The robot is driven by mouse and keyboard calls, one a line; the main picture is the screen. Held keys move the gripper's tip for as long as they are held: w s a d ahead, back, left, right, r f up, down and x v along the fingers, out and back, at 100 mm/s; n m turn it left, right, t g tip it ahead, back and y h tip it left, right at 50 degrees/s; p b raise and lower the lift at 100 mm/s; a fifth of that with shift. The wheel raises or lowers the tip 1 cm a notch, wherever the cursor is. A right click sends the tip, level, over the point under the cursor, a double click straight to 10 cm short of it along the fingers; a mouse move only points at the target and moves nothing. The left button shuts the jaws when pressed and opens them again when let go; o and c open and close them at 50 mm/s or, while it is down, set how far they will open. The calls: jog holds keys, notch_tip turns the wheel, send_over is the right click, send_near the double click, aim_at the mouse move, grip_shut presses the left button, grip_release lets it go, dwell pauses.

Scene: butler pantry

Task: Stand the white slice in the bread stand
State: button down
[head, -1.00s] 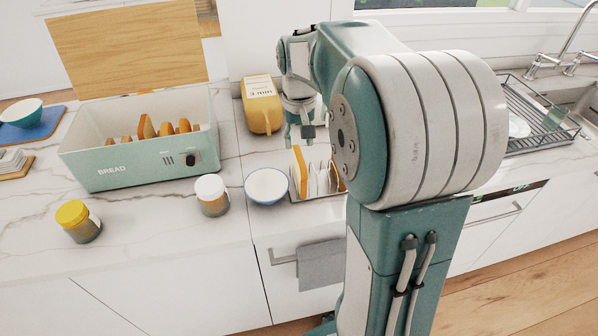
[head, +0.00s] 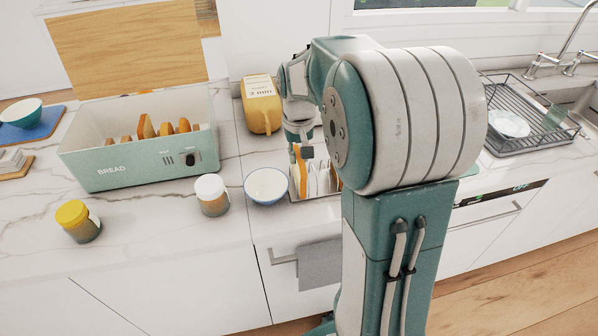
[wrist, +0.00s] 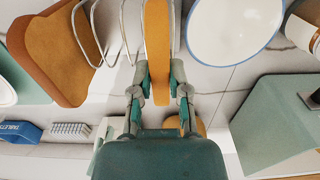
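The bread stand (head: 322,190) is on the counter, right of the white bowl, partly hidden by my arm; its wire dividers show in the wrist view (wrist: 126,32). A slice with an orange-tan crust (head: 301,180) stands upright at the stand's left end, edge-on in the wrist view (wrist: 158,40). My gripper (head: 302,153) is down at this slice, with one finger on each side (wrist: 161,84). Whether the fingers press on it is unclear. I cannot pick out a white slice for certain.
The white bowl (head: 267,187) is close to the stand's left side. A jar (head: 212,196), the open bread bin (head: 105,165) with several slices and a yellow container (head: 262,106) stand around it. A dish rack (head: 510,140) is at the right.

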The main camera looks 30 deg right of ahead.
dwell(0.4)
notch_tip(320, 180, up, 12)
dwell(1.1)
jog(key=shift+f, duration=0.1)
dwell(0.9)
